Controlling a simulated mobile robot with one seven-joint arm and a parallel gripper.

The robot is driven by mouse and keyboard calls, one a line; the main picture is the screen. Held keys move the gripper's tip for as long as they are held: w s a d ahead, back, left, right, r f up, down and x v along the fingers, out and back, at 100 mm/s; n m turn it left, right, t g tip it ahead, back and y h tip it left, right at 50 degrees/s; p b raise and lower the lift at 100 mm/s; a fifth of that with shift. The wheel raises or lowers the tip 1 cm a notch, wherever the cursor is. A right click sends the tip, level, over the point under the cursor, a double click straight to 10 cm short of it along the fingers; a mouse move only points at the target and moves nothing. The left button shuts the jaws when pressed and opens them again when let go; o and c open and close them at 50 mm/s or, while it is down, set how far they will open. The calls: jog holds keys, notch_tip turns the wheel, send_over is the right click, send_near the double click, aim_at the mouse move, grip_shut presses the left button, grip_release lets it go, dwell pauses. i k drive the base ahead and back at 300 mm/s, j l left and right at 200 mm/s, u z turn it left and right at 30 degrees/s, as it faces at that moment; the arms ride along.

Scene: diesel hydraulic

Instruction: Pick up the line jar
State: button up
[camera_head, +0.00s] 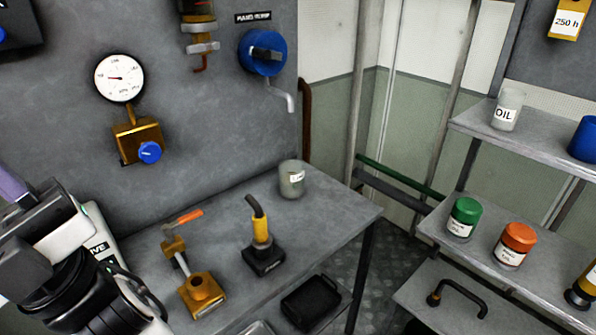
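The line jar (292,179) is a small pale, cloudy glass jar with a white label whose print is hard to read. It stands upright on the grey workbench (335,215), near its back right corner. My arm comes in at the lower left, with its dark end, my gripper (22,225), at the left edge, far from the jar. The fingertips do not show clearly, and a purple piece shows beside them.
A blue valve (262,52) with a spout overhangs the back. Shelves at right hold an OIL jar (507,110) and lidded jars.

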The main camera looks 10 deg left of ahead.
aim_at(291, 180)
jog(key=i+l, duration=0.15)
jog(key=i, duration=0.15)
jog(key=i+l, duration=0.15)
jog(key=i, duration=0.2)
jog(key=i+j, duration=0.1)
jog(key=i, duration=0.15)
